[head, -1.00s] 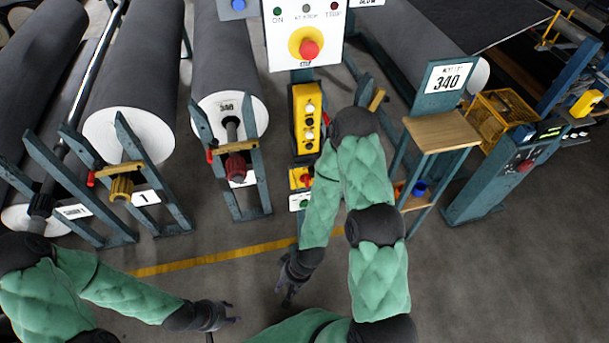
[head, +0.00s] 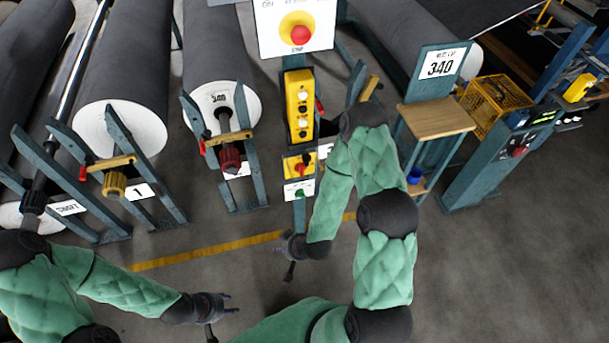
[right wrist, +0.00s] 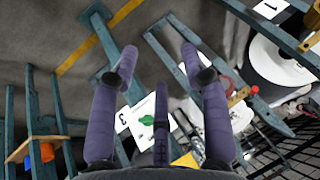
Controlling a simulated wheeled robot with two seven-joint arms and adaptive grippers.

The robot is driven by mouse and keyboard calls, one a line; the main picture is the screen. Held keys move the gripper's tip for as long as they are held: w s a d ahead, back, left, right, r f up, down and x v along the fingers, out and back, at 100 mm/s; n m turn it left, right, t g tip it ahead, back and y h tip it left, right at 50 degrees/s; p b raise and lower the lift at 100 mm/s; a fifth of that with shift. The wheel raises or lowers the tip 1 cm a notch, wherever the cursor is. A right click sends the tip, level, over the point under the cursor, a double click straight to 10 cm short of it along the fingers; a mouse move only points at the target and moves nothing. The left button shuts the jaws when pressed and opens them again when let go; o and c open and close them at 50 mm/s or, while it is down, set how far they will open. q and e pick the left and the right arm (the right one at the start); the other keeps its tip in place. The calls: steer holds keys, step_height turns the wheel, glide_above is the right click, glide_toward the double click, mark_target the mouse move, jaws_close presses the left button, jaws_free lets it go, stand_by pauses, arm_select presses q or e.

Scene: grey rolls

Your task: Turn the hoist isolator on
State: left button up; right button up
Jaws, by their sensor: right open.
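A small yellow plate with a red rotary switch (head: 299,166), which looks like the hoist isolator, sits on the teal post below the yellow button box (head: 300,106). Under it is a white plate with a green knob (head: 299,191). My right gripper (head: 287,262) is low in front of the post, below these plates and apart from them. In the right wrist view my right gripper (right wrist: 160,56) is open and empty, with the white plate and green knob (right wrist: 147,120) seen between its fingers. My left gripper (head: 230,303) is open and empty over the floor at lower left.
A white panel with a large red button (head: 299,35) tops the post. Grey rolls on teal stands (head: 121,120) fill the left. A wooden-topped stand (head: 436,118) and a yellow crate (head: 497,103) are at right. The floor (head: 480,270) in front is clear.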

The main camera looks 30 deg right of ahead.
steer(key=w+d+r+t+h+b, duration=0.1)
steer(key=w+d+r+t+h, duration=0.1)
steer(key=d+r+t+h, duration=0.35)
steer(key=w+d+r+t+h+b, duration=0.1)
steer(key=w+d+r+t+h, duration=0.1)
steer(key=d+r+t, duration=0.5)
steer(key=w+d+m+b, duration=0.1)
steer(key=w+d, duration=0.2)
steer(key=w, duration=0.7)
steer(key=shift+w+r+g, duration=0.15)
steer(key=shift+r+g, duration=0.3)
jaws_close()
